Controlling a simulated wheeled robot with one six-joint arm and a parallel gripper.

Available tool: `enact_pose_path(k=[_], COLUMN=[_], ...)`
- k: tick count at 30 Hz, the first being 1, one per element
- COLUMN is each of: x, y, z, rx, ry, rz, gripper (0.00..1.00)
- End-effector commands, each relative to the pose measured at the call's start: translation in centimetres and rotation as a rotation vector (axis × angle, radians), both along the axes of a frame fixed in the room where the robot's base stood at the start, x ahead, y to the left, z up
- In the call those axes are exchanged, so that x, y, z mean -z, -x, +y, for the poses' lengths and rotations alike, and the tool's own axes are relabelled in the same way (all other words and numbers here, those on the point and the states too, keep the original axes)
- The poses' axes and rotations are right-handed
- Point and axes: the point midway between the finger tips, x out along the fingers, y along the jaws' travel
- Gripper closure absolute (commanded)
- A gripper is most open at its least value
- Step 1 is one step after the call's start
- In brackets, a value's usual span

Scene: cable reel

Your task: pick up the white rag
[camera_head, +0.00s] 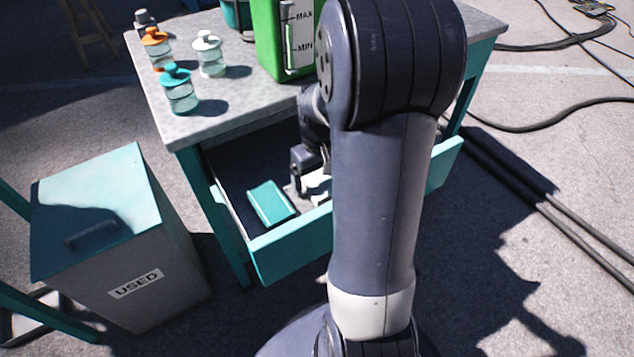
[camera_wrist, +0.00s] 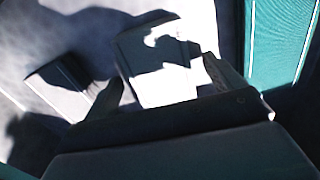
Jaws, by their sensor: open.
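The white rag (camera_wrist: 150,50) is a flat folded piece, partly in bright sun and partly in shadow, in the open drawer (camera_head: 290,250). In the head view the white rag (camera_head: 317,183) is mostly hidden behind my arm. My gripper (camera_wrist: 163,68) is open, with its two fingers apart on either side of the near part of the rag in the wrist view. I cannot tell whether the fingers touch it. In the head view my gripper (camera_head: 310,172) is down in the drawer and partly hidden by my arm.
A teal folded piece (camera_head: 270,203) lies left of the rag in the drawer. Small jars (camera_head: 180,90) and a green canister (camera_head: 270,40) stand on the table above. A bin marked USED (camera_head: 130,255) stands left.

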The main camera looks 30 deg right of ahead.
Motion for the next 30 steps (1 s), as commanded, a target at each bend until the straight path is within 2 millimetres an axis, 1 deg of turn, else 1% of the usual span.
enact_pose_path(k=[4,22,28,30], x=[-0.07,-0.1,-0.17,-0.56], y=[-0.01,-0.03,-0.04,-0.07], z=[-0.01,-0.01,-0.02,-0.03], rx=[0.0,0.0,0.0,0.0], ry=[0.0,0.0,0.001,0.001], rz=[0.0,-0.001,-0.002,-0.003], gripper=[0.11,0.6,0.6,0.6])
